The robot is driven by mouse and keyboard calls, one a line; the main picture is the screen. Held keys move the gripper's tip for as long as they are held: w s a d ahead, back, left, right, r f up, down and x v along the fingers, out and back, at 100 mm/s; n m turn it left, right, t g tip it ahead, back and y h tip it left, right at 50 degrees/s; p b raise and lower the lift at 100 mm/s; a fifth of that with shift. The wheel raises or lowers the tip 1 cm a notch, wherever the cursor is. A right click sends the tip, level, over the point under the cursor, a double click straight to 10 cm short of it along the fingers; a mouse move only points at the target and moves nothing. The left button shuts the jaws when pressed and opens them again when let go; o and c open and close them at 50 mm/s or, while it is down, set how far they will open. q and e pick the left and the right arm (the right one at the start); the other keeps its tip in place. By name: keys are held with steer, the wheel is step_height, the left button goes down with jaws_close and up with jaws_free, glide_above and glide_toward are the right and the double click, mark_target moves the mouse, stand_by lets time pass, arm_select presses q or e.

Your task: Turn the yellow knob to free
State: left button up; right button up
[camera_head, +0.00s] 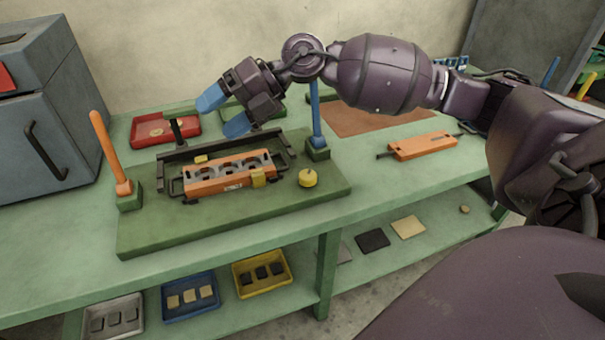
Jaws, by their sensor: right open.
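The yellow knob (308,178) sits on the front right of the green base board (180,229), beside the orange block. Its setting is too small to read. An orange block with round holes (205,187) lies in a black frame (283,147) on the same board, with small yellow pieces on it. My right gripper (222,112) is open and empty, with blue fingertips, above the back left of the black frame. It is up and to the left of the knob and apart from it. My left gripper is not in view.
An orange post (105,147) stands on the left and a blue post (316,115) stands just behind the knob. A red tray (150,131) lies behind the board. Another orange piece (422,146) lies on the right. Coloured trays sit on the lower shelf. Bench in front of the knob is clear.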

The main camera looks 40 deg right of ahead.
steer(key=s+d+f+m+g+h, duration=0.1)
steer(key=d+f+m+g+h, duration=0.1)
steer(key=d+f+h, duration=0.5)
steer(key=m+g+h, duration=0.2)
steer(key=m+h, duration=0.2)
steer(key=h, duration=0.1)
glide_toward(308, 174)
step_height(308, 174, down, 8)
steer(key=shift+s+b, duration=0.15)
steer(key=shift+b, duration=0.8)
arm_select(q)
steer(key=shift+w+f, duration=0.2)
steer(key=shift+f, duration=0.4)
arm_select(e)
steer(key=shift+f, duration=0.65)
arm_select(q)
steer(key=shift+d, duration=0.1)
arm_select(e)
steer(key=c, duration=0.9)
